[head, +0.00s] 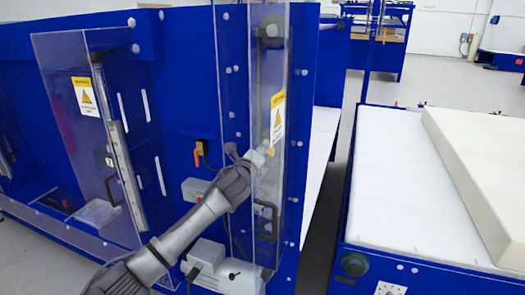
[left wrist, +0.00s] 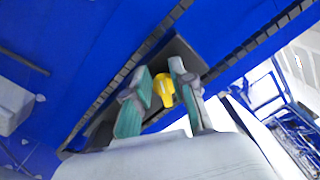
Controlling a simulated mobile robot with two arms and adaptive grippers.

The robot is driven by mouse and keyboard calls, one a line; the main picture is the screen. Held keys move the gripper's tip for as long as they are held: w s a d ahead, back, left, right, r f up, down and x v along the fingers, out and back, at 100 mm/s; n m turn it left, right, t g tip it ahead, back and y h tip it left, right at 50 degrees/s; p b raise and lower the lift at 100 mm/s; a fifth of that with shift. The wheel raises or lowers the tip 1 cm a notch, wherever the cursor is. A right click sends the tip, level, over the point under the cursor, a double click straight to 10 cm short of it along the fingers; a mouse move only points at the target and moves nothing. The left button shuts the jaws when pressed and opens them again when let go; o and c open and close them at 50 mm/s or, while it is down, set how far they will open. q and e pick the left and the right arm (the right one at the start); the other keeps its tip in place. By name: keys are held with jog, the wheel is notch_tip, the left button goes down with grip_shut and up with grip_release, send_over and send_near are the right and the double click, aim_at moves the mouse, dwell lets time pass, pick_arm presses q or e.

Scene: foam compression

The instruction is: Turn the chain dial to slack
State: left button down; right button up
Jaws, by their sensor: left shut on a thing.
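My left gripper (head: 262,157) reaches up to the clear guard on the blue machine frame in the head view. In the left wrist view its two fingers (left wrist: 160,95) are closed around a small yellow dial (left wrist: 163,89). The dial sits on a dark plate (left wrist: 186,57), with a dark chain-like strip (left wrist: 105,97) running along the blue frame beside it. In the head view the dial is mostly hidden by the gripper and guard. I cannot read the dial's setting. My right gripper is in neither view.
A clear guard panel (head: 290,130) with a black handle (head: 266,218) stands close around the gripper. An orange-handled switch (head: 198,153) and a grey box (head: 207,257) are on the blue frame. A white-topped table (head: 385,165) bears a foam slab (head: 485,165) at right.

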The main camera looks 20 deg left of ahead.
pick_arm(q)
jog(key=shift+f, duration=0.2)
jog(key=c, duration=1.2)
grip_release()
jog(key=shift+d, duration=0.1)
jog(key=shift+c, duration=0.2)
jog(key=shift+r, duration=0.1)
jog(key=shift+s, duration=0.1)
jog(key=s, duration=1.1)
jog(key=shift+s+a, duration=0.2)
jog(key=shift+s, duration=0.2)
